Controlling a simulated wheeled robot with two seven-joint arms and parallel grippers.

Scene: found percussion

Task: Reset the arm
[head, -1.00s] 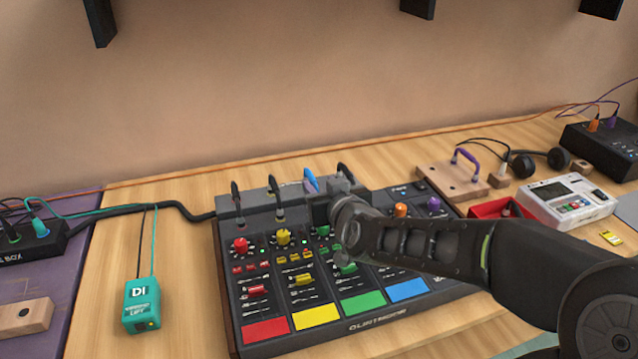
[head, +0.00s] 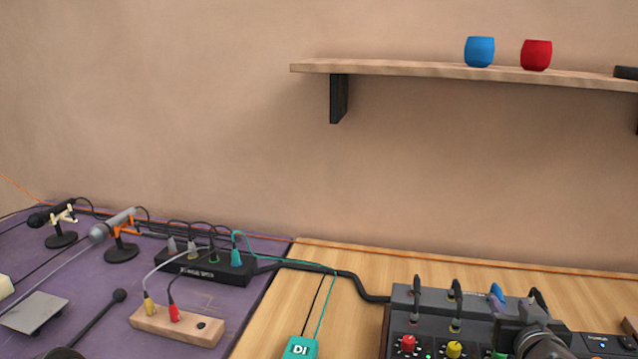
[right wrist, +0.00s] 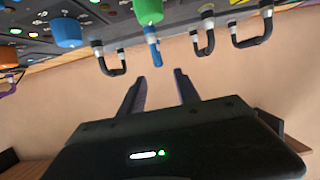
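My right gripper (head: 508,324) is at the lower right of the head view, over the back part of the mixer (head: 402,297). In the right wrist view its two dark fingers (right wrist: 160,78) are apart with nothing between them. A blue plug (head: 497,292) stands in the mixer's back row, close to the gripper. In the right wrist view the blue plug (right wrist: 153,47) lies just beyond the fingertips, apart from them. My left arm and gripper are not in view.
Black cable plugs (head: 456,290) stand along the mixer's back. A teal DI box (head: 300,348) is left of it. A purple mat (head: 95,290) holds microphones and a black cable box (head: 205,268). A wall shelf (head: 400,70) carries a blue cup (head: 479,52) and a red cup (head: 536,55).

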